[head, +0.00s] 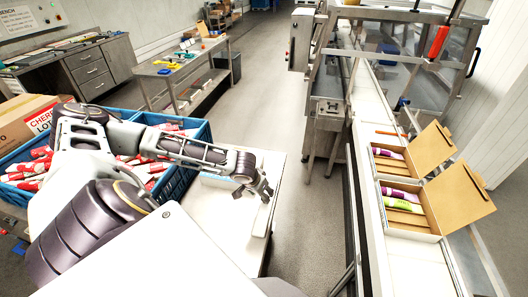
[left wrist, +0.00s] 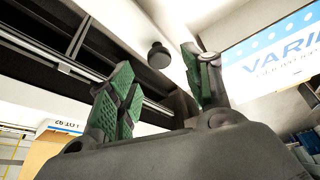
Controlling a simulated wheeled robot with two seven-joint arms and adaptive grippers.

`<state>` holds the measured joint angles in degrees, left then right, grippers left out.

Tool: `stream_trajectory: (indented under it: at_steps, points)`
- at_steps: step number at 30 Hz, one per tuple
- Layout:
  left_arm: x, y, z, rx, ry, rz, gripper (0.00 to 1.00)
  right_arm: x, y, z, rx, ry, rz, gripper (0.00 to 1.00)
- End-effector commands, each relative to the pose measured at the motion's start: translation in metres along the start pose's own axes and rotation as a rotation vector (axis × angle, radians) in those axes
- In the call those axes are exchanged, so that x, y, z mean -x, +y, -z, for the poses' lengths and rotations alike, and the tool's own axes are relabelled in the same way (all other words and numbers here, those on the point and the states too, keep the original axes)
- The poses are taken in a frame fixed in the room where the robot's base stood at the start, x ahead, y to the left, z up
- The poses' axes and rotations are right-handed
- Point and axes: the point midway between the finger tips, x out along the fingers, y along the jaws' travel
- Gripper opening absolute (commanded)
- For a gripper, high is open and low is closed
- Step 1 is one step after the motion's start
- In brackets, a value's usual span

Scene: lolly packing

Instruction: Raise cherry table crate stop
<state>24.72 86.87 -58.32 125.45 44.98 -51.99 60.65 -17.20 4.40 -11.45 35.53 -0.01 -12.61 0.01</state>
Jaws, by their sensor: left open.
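A blue crate (head: 196,133) full of red-and-white wrapped pieces sits at the left, partly hidden behind my left arm. A cardboard box (head: 22,124) with a partly hidden red label beginning "CHER" stands behind it. A white table (head: 285,168) is beside the crate. My left gripper (head: 262,190) is over this table, to the right of the crate and apart from it. In the left wrist view the gripper (left wrist: 158,85) is open, its green-padded fingers spread with nothing between them. I cannot make out a crate stop. My right gripper is not in view.
A conveyor (head: 398,252) on the right carries open cartons (head: 411,226) with purple and green pieces. A metal machine frame (head: 328,95) stands behind it. A workbench (head: 178,68) and drawers (head: 90,70) are at the back. The floor (head: 262,85) between is clear.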

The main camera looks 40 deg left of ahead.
Motion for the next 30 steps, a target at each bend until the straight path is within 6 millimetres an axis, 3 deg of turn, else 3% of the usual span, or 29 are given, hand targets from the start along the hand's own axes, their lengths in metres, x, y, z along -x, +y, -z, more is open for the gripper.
stream_trajectory:
  at_steps: [15,29,30]
  points:
    - [-0.042,0.0,0.001,0.001,0.001,0.0,0.5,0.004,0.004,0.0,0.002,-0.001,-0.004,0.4]
    - [-0.047,0.0,0.0,0.0,0.0,0.0,0.5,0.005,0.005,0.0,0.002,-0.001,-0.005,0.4]
    - [-0.047,0.0,0.0,0.0,0.0,0.0,0.45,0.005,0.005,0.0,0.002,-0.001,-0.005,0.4]
